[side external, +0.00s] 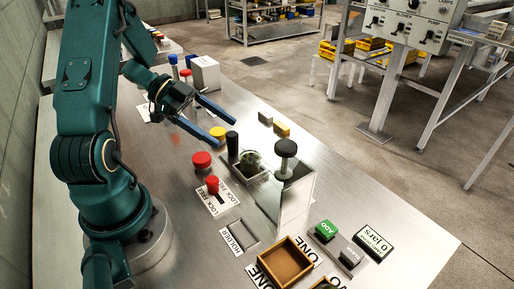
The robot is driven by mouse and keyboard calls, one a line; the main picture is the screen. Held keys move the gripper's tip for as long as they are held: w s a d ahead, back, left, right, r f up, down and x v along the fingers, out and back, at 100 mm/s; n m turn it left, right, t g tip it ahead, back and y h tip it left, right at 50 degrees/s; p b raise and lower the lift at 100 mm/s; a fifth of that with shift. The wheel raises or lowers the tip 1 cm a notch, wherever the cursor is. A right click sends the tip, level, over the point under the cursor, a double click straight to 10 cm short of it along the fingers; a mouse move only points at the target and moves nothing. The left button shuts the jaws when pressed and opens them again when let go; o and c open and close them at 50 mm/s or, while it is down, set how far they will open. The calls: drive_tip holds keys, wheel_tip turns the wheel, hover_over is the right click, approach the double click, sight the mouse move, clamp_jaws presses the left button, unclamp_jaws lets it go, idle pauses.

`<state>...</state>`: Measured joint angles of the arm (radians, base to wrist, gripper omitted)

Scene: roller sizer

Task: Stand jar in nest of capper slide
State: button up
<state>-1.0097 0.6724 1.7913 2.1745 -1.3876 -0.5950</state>
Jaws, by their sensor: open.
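My gripper (229,124) is open, its two blue fingers apart and empty above the bench, to the upper left of the capper. A round, greenish glass jar (251,158) shows in a square, light-rimmed nest (240,181) beside a shiny metal block (294,205). At this size I cannot tell whether it sits fully upright or seated. A black knob (286,147) stands on a short post over the block. A black cylinder (232,144) stands just left of the jar. The fingers are apart from the jar.
A red lever (212,184) stands on a LOCK/FREE plate, near a red disc (201,160) and yellow disc (218,132). An empty HOLDER recess (238,234), wooden tray (285,262), green ADD button (325,230) and "0 jars" display (374,242) lie in front. A white box (205,74) stands behind.

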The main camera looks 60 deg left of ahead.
drive_tip(key=w+a+r+n+t+y, duration=0.2)
drive_tip(key=w+r+n+t+y, duration=0.4)
drive_tip(key=w+r+y, duration=0.65)
drive_tip(key=s+d+f+n+g+h, duration=0.1)
drive_tip(key=s+d+f+n+g, duration=0.1)
drive_tip(key=s+d, duration=0.5)
drive_tip(key=s+d+f+n+g+h, duration=0.1)
drive_tip(key=s+d+g, duration=0.4)
drive_tip(key=s, duration=0.8)
drive_tip(key=d+f+n, duration=0.1)
drive_tip(key=d+n, duration=0.1)
drive_tip(key=d, duration=0.1)
drive_tip(key=shift+s+d+f+g+h, duration=0.2)
drive_tip(key=shift+g+h, duration=0.1)
drive_tip(key=shift+h, duration=0.05)
